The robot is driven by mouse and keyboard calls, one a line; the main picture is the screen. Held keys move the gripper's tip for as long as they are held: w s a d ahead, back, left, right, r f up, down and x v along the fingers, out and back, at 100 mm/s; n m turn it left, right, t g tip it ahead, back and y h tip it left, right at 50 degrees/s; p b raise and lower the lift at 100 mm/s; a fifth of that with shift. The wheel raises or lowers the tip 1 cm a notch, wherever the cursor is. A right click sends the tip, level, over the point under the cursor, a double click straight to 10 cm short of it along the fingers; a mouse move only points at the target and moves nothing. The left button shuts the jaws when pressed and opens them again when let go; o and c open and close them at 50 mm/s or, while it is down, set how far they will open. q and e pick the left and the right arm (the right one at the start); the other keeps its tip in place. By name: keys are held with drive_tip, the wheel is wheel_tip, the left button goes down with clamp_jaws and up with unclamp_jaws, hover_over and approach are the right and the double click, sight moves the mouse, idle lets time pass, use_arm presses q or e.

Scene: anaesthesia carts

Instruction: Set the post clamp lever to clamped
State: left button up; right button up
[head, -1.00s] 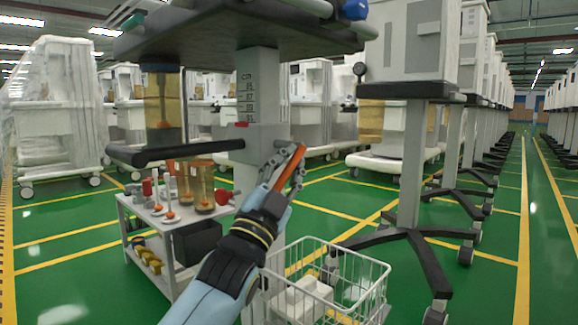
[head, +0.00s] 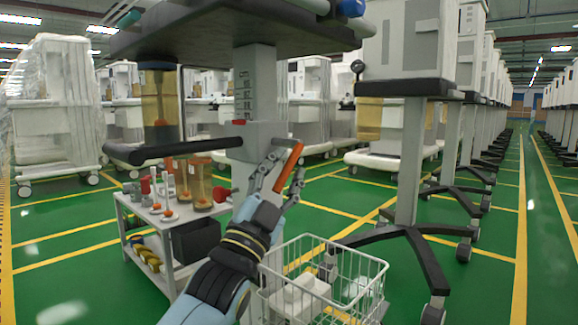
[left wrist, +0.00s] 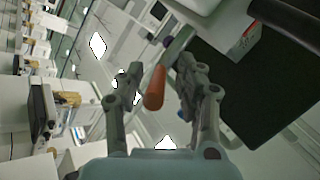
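The orange post clamp lever (head: 288,168) is attached at the right of the grey clamp block (head: 250,142) on the scaled post (head: 254,85). It slants down and left from its upper end. My left gripper (head: 281,182) is at the lever, its fingers apart on either side. In the left wrist view the orange lever (left wrist: 154,88) lies between the open fingers (left wrist: 158,82), with visible space beside it. Whether a finger touches it I cannot tell. A red mark (head: 239,122) sits on top of the block. My right gripper is out of view.
A black bar handle (head: 185,150) reaches left from the block, below a dark overhead shelf (head: 230,30). A small cart (head: 180,245) with bottles stands lower left. A white wire basket (head: 325,275) is below right. A wheeled stand (head: 408,165) is at right.

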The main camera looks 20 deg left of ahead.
use_arm(q)
drive_tip(key=d+v, duration=0.1)
drive_tip(key=v, duration=0.9)
drive_tip(key=shift+a, duration=0.4)
